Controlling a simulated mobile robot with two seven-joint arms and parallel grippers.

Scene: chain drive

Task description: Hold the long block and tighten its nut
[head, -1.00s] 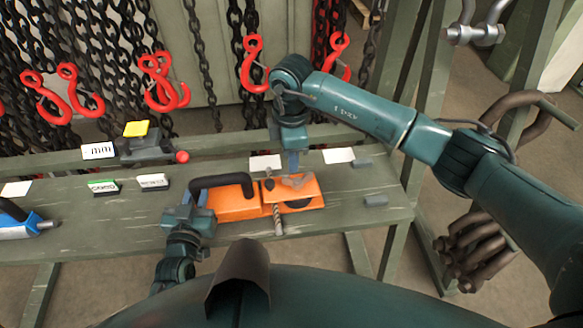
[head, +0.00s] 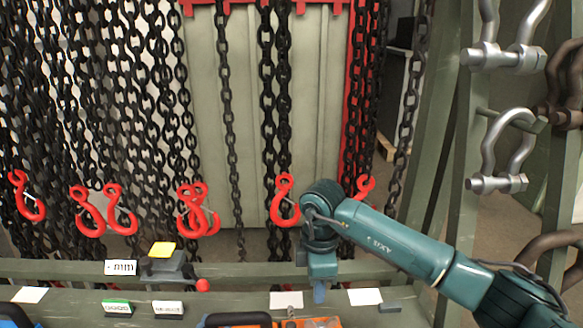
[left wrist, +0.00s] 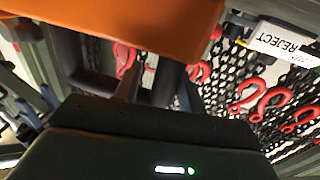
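An orange block-like body (head: 332,322) just shows at the bottom edge of the head view, with a black handle (head: 238,318) to its left. Most of it is cut off. In the left wrist view a large orange surface (left wrist: 120,22) fills the upper left, close above my left gripper (left wrist: 140,80). I cannot tell whether the left fingers grip it, and they are outside the head view. My right gripper (head: 319,293) points down above the orange body, seen edge-on, so its opening is unclear. No nut can be made out.
Chains with red hooks (head: 285,200) hang behind the bench (head: 240,296). A grey device with a yellow top (head: 162,250) and label cards (head: 168,309) stand at the left. A REJECT card (left wrist: 285,42) shows in the left wrist view. Shackles (head: 503,150) hang at the right.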

